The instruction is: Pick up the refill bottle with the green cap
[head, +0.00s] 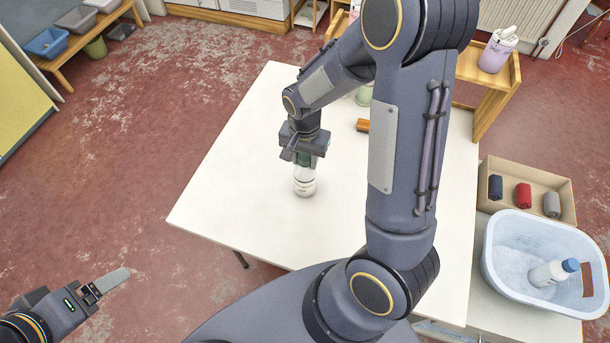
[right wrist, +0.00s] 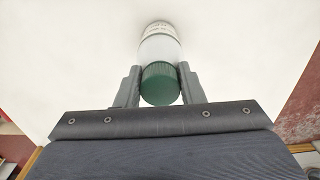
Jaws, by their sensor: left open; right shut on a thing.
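The refill bottle (head: 304,184) is white with a green cap and stands upright at the white table's left part in the head view. In the right wrist view the bottle (right wrist: 159,45) shows its green cap (right wrist: 160,84) between the two fingers. My right gripper (head: 303,156) is above the bottle and shut on its cap end. The right wrist view shows the fingers of this gripper (right wrist: 160,88) on either side of the cap. My left gripper (head: 108,284) is open and empty, over the floor at the lower left. I cannot tell whether the bottle's base touches the table.
A white table (head: 235,190) has free room around the bottle. Behind my right arm are a greenish item (head: 364,95) and an orange-brown block (head: 362,125). At right are a box with rolled cloths (head: 560,183) and a tub (head: 500,275) holding a blue-capped bottle (head: 548,273).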

